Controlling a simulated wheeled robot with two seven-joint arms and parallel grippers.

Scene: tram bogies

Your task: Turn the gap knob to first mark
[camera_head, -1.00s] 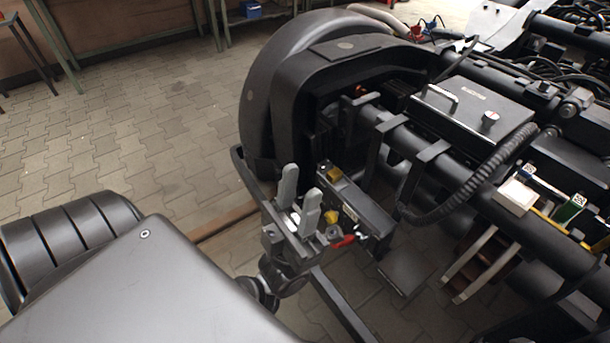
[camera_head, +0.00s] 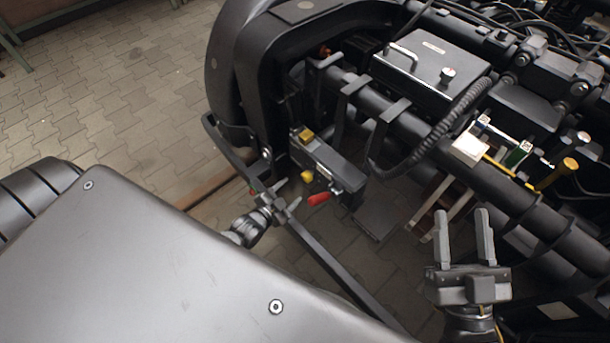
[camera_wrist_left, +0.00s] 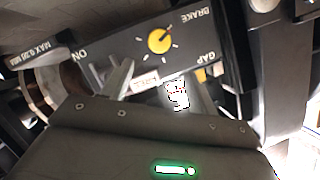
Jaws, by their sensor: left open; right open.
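A dark control box (camera_head: 345,170) is fixed at the end of the bogie frame. In the left wrist view its panel is upside down, with a round yellow knob (camera_wrist_left: 160,41) ringed by white tick marks, near the words GAP and BRAKE. A yellow knob also shows on the box's front in the head view (camera_head: 306,176). My left gripper (camera_head: 280,203) is open just below and left of the box. Its fingers (camera_wrist_left: 163,88) show in the wrist view, apart from the knob. My right gripper (camera_head: 463,238) is open and empty, fingers up, at lower right.
A red lever (camera_head: 318,198) sticks out under the box, close to my left gripper. A yellow block (camera_head: 305,135) is on the box's top. A curved dark bar (camera_head: 228,150) runs left of it. A ribbed hose (camera_head: 450,120) and pipes lie behind. Paved floor (camera_head: 110,110) is open at left.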

